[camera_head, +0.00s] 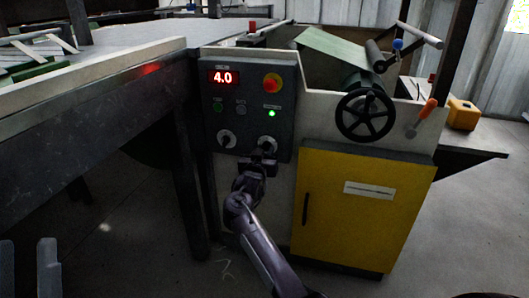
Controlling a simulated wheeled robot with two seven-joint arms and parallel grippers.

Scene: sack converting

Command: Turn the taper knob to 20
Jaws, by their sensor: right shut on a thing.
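The dark control panel (247,108) carries a red display (223,77) that reads 4.0. Two pale knobs sit low on the panel, the left knob (227,139) and the right knob (267,142). Their labels are too small to read, so I cannot tell which is the taper knob. My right gripper (264,154) is shut on the right knob and hides its lower part. The left knob is untouched. My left gripper (28,267) is at the bottom left corner, its two fingers apart and empty, far from the panel.
A red and yellow button (272,83) and a lit green lamp (271,113) are above the right knob. A black handwheel (364,115) and an orange-handled lever (425,113) are to the right. A yellow cabinet (360,210) stands below. A long table (100,105) fills the left.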

